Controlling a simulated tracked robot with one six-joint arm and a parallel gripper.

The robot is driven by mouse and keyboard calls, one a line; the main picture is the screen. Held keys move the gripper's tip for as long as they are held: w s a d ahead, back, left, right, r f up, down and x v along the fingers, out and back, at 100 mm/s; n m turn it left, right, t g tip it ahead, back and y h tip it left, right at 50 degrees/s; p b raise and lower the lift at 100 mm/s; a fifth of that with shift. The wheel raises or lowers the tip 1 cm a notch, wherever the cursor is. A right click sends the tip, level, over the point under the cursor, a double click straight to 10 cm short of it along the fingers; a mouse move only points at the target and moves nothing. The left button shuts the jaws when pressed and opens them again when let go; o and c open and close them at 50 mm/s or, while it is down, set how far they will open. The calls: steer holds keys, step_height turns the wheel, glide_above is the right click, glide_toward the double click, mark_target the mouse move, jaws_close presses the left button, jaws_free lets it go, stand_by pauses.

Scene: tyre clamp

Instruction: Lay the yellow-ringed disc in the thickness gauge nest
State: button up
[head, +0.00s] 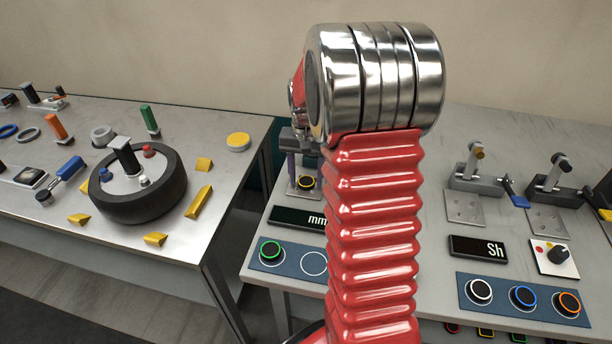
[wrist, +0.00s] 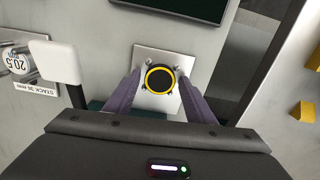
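The yellow-ringed disc (wrist: 160,79) is black and lies flat on a square metal plate (wrist: 149,104), among small grey pegs, as the wrist view shows. In the head view the disc (head: 305,182) sits on the same plate, behind the "mm" display (head: 296,217). This looks like the thickness gauge nest. My gripper (wrist: 159,77) is over the plate with its purple fingers on either side of the disc. The fingers look open, with a narrow gap to the disc's rim. My red arm hides part of the gauge in the head view.
A blue panel (head: 291,259) in front holds a green-ringed disc (head: 270,251) and an empty white circle. To the right stand the "Sh" display (head: 478,248), lever stands and another panel of ringed discs. A white block (wrist: 60,62) is close left of my fingers in the wrist view.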

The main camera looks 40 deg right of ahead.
mark_target(304, 183)
steer(key=shift+o, duration=0.7)
steer(key=shift+r, duration=0.15)
step_height(304, 183, up, 12)
stand_by(0.5)
steer(key=s+a+r+n+t, duration=0.1)
steer(key=s+a+r+n, duration=0.2)
steer(key=a, duration=0.4)
steer(key=s+a+r+n+t, duration=0.1)
steer(key=s+a+r+t, duration=0.15)
steer(key=s+a, duration=0.35)
steer(key=s+a+f+n+t, duration=0.1)
steer(key=s+a+n, duration=0.4)
steer(key=s+a, duration=0.5)
steer(key=shift+a+f+t, duration=0.3)
steer(key=shift+f+t, duration=0.1)
steer(key=shift+t, duration=0.15)
